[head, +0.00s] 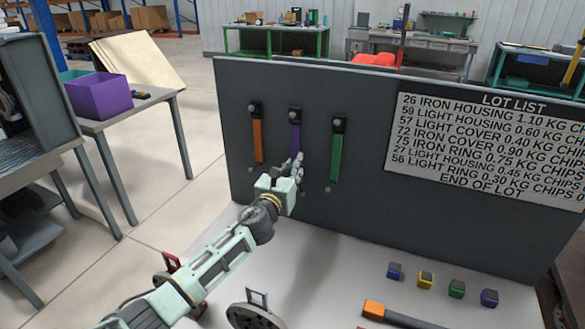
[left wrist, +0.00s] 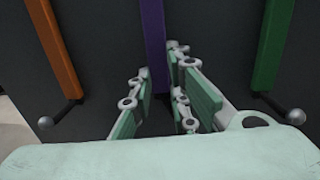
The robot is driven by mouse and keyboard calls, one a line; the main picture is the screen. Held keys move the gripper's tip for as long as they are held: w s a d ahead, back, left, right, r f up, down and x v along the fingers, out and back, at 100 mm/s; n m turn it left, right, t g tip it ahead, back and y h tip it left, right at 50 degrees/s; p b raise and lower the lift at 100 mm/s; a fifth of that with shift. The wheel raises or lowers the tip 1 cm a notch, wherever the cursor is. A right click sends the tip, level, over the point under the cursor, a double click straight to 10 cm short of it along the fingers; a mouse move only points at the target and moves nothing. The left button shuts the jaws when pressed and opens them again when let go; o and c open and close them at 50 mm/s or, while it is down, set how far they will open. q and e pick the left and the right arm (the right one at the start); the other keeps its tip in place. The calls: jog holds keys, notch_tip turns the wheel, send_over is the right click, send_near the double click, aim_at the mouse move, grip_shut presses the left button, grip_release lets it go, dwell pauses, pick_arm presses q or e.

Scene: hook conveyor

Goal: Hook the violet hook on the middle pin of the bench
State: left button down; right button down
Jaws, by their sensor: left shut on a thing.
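The violet hook (head: 295,137) is a long flat strip, upright against the dark panel, between the orange hook (head: 257,138) and the green hook (head: 336,155). Its dark top lies over the middle pin (head: 294,115); I cannot tell how far the pin goes through it. My left gripper (head: 294,168) is shut on the lower part of the violet hook, which also shows between the fingers in the left wrist view (left wrist: 153,45). The orange hook (left wrist: 55,50) and green hook (left wrist: 273,48) hang clear on either side. My right gripper is not in view.
The dark panel (head: 365,220) stands at the back of the light bench (head: 345,275) and carries a white lot list (head: 485,145). Several small coloured blocks (head: 456,289) and an orange-and-dark tool (head: 400,316) lie in front. A violet bin (head: 98,96) stands on the left table.

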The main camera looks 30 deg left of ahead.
pick_arm(q)
jog(key=c, duration=1.6)
grip_release()
